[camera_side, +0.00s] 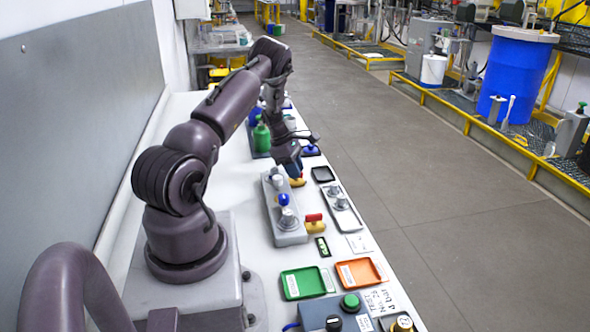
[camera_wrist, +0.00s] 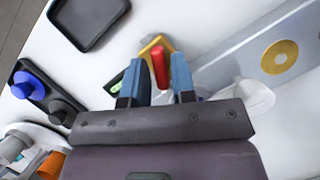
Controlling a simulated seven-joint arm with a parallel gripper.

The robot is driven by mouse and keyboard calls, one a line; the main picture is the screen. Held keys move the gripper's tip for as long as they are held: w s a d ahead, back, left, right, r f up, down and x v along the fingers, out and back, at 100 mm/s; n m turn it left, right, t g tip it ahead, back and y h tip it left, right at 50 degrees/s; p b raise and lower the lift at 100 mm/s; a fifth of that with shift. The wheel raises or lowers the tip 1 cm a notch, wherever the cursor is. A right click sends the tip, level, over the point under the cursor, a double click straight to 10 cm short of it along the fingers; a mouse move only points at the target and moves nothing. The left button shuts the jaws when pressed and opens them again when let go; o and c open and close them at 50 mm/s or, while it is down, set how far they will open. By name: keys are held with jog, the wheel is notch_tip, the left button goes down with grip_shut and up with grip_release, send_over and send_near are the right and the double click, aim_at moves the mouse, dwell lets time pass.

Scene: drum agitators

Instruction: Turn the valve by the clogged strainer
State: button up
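A valve with a red handle (camera_wrist: 159,66) and a yellow body (camera_wrist: 150,45) lies just beyond my gripper's fingers in the wrist view. In the side view a yellow valve part (camera_side: 297,182) shows below my gripper (camera_side: 290,170). My gripper (camera_wrist: 156,82) is open, with its two blue fingers on either side of the red handle's line; contact cannot be told. Which part is the clogged strainer cannot be told.
A black tray (camera_wrist: 88,22) and a blue knob on a black base (camera_wrist: 40,85) lie left in the wrist view. A grey plate with a brass ring (camera_wrist: 280,57) is at right. Green (camera_side: 303,283) and orange (camera_side: 361,272) trays lie toward the side camera.

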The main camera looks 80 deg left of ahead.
grip_shut()
jog(key=shift+m, duration=0.4)
jog(key=m+h, duration=0.1)
jog(key=m, duration=0.1)
jog(key=m+g, duration=0.1)
jog(key=m, duration=0.2)
jog(key=shift+a+g+h, duration=0.1)
jog(key=shift+g+h, duration=0.2)
jog(key=shift+h, duration=0.1)
jog(key=m+g, duration=0.1)
jog(key=m, duration=0.2)
jog(key=m+g, duration=0.1)
jog(key=m, duration=0.2)
jog(key=shift+w+h, duration=0.1)
jog(key=shift+h, duration=0.2)
jog(key=shift+m, duration=0.4)
grip_release()
